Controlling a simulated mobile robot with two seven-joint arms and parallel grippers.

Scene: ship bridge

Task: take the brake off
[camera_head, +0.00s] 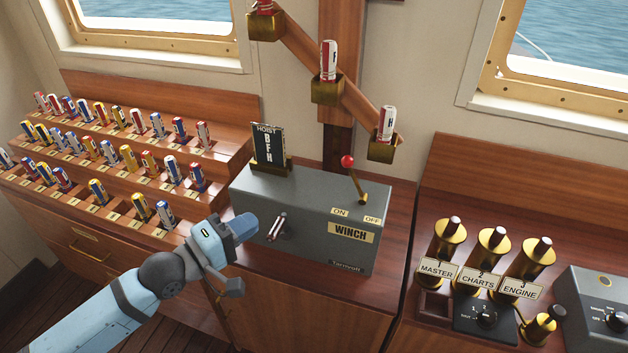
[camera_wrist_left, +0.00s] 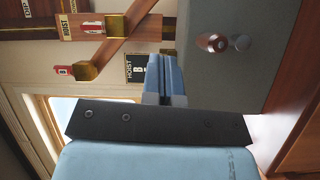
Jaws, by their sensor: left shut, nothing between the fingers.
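The grey winch box (camera_head: 310,230) stands on a wooden cabinet and carries a WINCH plate (camera_head: 350,232). On its top right a brass lever with a red knob (camera_head: 347,161) leans left and up from its base. An ON label (camera_head: 340,212) and an OFF label (camera_head: 372,219) lie in front of it. A metal crank (camera_head: 277,226) sticks out of the front; it also shows end-on in the wrist view (camera_wrist_left: 212,42). My left gripper (camera_head: 243,227) is shut and empty, left of the crank and apart from the lever. The lever is not visible in the wrist view.
A HOIST board (camera_head: 268,147) stands at the box's back left. Brass holders with flag cylinders (camera_head: 328,60) climb the sloping rail above. Brass MASTER, CHARTS and ENGINE units (camera_head: 492,245) stand right. Space above the box's middle is clear.

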